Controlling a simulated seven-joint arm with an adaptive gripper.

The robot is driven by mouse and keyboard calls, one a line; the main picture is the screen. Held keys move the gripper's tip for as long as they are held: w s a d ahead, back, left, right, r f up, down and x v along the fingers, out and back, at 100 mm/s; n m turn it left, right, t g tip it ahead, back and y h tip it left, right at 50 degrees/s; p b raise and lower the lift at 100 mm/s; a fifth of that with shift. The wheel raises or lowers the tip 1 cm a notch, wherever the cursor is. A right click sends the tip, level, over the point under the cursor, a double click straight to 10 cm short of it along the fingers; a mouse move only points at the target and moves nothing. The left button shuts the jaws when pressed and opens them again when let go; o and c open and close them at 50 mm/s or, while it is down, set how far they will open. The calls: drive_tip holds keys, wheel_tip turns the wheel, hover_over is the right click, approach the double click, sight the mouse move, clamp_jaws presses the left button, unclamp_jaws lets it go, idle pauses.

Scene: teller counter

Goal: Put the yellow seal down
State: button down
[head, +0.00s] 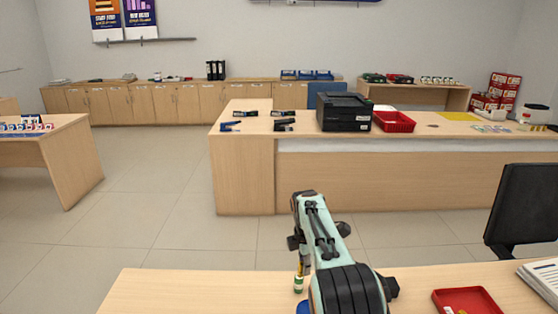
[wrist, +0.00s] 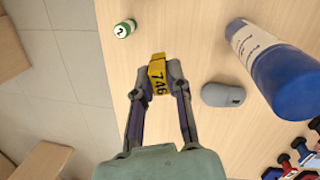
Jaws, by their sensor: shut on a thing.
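The yellow seal (wrist: 158,76) is a small yellow tag marked 746, seen in the wrist view. My gripper (wrist: 162,72) is shut on it, with one fingertip on each side. The seal is over the light wood counter (wrist: 195,140); I cannot tell whether it touches the wood. In the head view my arm hides most of the gripper and the seal.
A green-and-white cylinder (wrist: 124,28) stands up and left of the seal. A grey rounded object (wrist: 223,95) and a large blue cylinder (wrist: 285,80) are to the right. Several stamps (wrist: 300,160) sit lower right. A red tray (head: 467,301) is on the near counter.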

drive_tip(key=s+r+m, duration=0.2)
drive_tip(key=s+r, duration=0.2)
drive_tip(key=r, duration=0.3)
drive_tip(key=s+d+r+m+g+h, duration=0.1)
drive_tip(key=s+d+r+m+g, duration=0.1)
drive_tip(key=s+m, duration=0.7)
drive_tip(key=s+d+r+m+g, duration=0.1)
drive_tip(key=s+d+m, duration=0.1)
drive_tip(key=s+m, duration=0.6)
wheel_tip(320, 180, up, 6)
drive_tip(key=w+f+m, duration=0.1)
drive_tip(key=w+m, duration=0.1)
drive_tip(key=a+n+t, duration=0.2)
drive_tip(key=a+n, duration=0.4)
drive_tip(key=n, duration=1.2)
drive_tip(key=shift+g, duration=0.4)
drive_tip(key=f, duration=3.2)
drive_tip(key=shift+s, duration=0.2)
